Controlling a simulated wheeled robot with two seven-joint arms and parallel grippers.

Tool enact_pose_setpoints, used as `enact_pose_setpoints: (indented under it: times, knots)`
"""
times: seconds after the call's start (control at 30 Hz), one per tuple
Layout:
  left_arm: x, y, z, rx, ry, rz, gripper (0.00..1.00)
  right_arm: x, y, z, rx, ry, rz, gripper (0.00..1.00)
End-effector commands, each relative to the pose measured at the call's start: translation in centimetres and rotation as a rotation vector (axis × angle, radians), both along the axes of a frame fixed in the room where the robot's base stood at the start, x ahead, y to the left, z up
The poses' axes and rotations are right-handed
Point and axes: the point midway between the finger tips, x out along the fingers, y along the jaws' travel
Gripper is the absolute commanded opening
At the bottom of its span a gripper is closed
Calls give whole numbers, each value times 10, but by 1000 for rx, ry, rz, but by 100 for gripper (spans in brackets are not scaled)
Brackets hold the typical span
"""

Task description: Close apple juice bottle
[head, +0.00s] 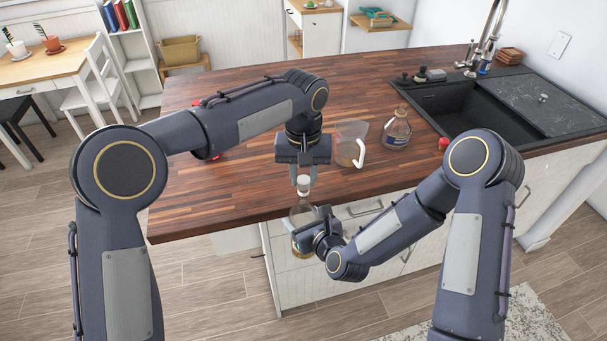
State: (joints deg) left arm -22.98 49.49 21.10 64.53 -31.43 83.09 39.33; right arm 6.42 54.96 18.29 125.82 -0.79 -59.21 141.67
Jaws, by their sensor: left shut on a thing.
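A clear bottle (301,212), with some amber liquid low in it, is upright in front of the counter's near edge. My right gripper (305,233) is around its body and holds it in the air, hiding part of it. My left gripper (304,180) points down above the bottle, shut on a small white cap (304,187). The cap is in line with the bottle's neck, at or just above its mouth. I cannot tell whether they touch.
A measuring jug (349,139) and another labelled bottle (397,131) stand on the wooden counter (235,195) to the right. A red item (443,144) lies by the dark sink (468,105). Red objects are partly hidden behind my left arm. The counter's left front is clear.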

Motion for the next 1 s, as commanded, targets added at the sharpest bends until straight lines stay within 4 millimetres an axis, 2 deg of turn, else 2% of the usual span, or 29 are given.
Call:
enact_pose_setpoints:
  times: [0.2,0.4,0.57,0.6,0.73,1.0]
  knots:
    - [0,0,0,-1,-2,-554,0,0,1,1,1,-4,0,6]
    - [0,0,-1,-1,-3,-970,0,0,1,1,1,-4,1,6]
    - [0,0,0,-1,-4,-982,0,0,0,1,1,-4,0,6]
    - [0,0,0,-1,-4,-982,31,0,0,1,1,-4,0,6]
    - [0,0,0,-1,-4,-981,48,0,0,1,1,-4,0,6]
    - [0,0,0,-1,-4,-980,49,0,0,1,1,-4,0,6]
